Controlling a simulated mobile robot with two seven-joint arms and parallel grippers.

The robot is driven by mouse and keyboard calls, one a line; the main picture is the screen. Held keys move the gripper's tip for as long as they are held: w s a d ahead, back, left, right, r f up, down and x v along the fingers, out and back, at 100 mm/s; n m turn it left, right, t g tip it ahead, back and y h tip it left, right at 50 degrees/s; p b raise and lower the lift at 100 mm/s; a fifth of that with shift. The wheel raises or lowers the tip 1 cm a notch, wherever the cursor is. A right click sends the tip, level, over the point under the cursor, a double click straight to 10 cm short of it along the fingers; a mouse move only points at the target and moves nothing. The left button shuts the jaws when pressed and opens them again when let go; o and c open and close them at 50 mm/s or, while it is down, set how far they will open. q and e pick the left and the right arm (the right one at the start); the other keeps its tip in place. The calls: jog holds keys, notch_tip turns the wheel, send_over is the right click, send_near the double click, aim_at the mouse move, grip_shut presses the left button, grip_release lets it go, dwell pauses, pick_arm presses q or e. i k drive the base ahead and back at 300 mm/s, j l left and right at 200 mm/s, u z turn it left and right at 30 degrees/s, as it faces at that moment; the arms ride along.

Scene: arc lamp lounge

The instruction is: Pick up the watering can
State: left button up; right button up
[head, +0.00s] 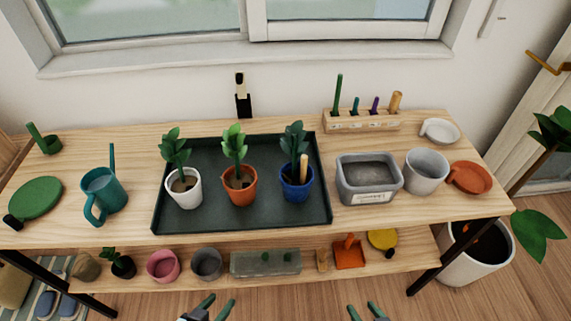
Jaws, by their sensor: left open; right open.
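A teal watering can (104,192) stands upright on the wooden table (400,222), left of the dark tray. Its handle loop faces the front and its thin spout rises at the back. My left gripper (213,306) is at the bottom edge of the head view, open and empty, below and to the right of the can. My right gripper (367,310) is also at the bottom edge, open and empty, further right. Both are in front of the table, well apart from the can.
A green round object (36,198) lies left of the can. The dark tray (200,222) to its right holds three potted plants. A grey basin (368,186) and pots stand further right. The lower shelf (215,284) holds small pots and tools.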

aim_at(101, 187)
jog(key=u, duration=1.5)
jog(key=j+u, duration=0.2)
jog(key=j, duration=0.2)
